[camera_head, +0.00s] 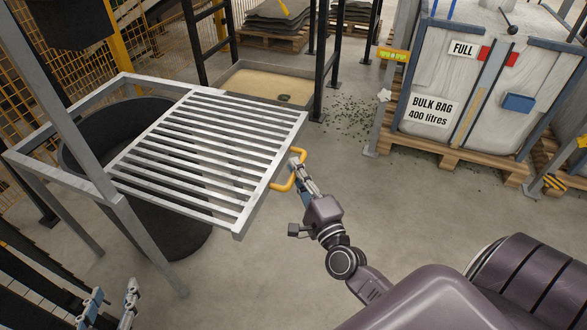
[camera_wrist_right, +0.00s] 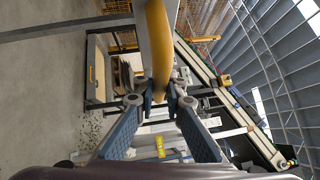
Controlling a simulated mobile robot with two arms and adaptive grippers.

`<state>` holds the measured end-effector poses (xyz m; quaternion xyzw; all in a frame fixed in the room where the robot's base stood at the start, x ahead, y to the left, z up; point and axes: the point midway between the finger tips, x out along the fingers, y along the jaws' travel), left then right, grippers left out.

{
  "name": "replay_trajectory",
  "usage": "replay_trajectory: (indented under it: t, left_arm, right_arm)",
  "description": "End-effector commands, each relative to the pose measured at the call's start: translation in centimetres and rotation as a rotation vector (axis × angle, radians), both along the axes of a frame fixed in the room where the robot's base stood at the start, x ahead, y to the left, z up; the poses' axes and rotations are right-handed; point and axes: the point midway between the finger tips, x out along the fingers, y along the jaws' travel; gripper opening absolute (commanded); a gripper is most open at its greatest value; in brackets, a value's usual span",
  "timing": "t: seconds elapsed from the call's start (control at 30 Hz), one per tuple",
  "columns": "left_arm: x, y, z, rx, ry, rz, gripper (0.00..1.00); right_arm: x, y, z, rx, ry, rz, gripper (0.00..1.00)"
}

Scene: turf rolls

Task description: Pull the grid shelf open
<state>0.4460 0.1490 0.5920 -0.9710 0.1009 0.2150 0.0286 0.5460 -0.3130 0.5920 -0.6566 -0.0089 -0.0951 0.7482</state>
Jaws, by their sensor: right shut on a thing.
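The grid shelf (camera_head: 205,152) is a metal rack of parallel bars on a grey frame (camera_head: 125,205). It sticks out of the frame toward the right, partly over a black bin (camera_head: 85,160). Its yellow handle (camera_head: 289,182) is on the right edge. My right gripper (camera_head: 295,166) is shut on this handle. In the right wrist view the yellow handle (camera_wrist_right: 157,45) runs down between the fingertips of the right gripper (camera_wrist_right: 158,95). My left gripper (camera_head: 110,302) is at the lower left, fingers apart and empty, away from the shelf.
A shallow tray of sand-coloured material (camera_head: 262,85) lies behind the shelf. A bulk bag (camera_head: 455,100) stands on a pallet (camera_head: 450,155) at the right. Green bits (camera_head: 350,113) are scattered on the floor.

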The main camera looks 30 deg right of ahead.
Motion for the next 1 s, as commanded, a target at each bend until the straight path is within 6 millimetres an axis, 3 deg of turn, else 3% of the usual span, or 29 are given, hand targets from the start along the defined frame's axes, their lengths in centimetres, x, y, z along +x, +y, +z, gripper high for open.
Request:
replay_trajectory:
  t: [0.07,0.1,0.23,0.63,1.0]
  left_arm:
    - [0.0,0.0,0.0,0.0,0.0,0.0,0.4]
    - [0.0,0.0,0.0,0.0,0.0,0.0,0.4]
    - [0.0,0.0,0.0,-0.001,0.0,0.0,0.4]
    - [0.1,0.1,0.1,0.0,-0.002,0.001,0.4]
    - [0.0,0.0,0.0,0.0,-0.001,0.0,0.4]
  right_arm:
    - [0.0,0.1,-0.2,0.0,0.004,0.002,0.0]
    - [0.0,0.1,-0.2,0.0,0.004,0.002,0.15]
    - [0.0,0.1,-0.1,0.0,0.003,0.001,0.29]
    - [-0.8,0.1,-0.2,-0.001,0.002,0.0,0.29]
    - [-8.0,1.1,-1.4,-0.001,0.008,0.003,0.29]
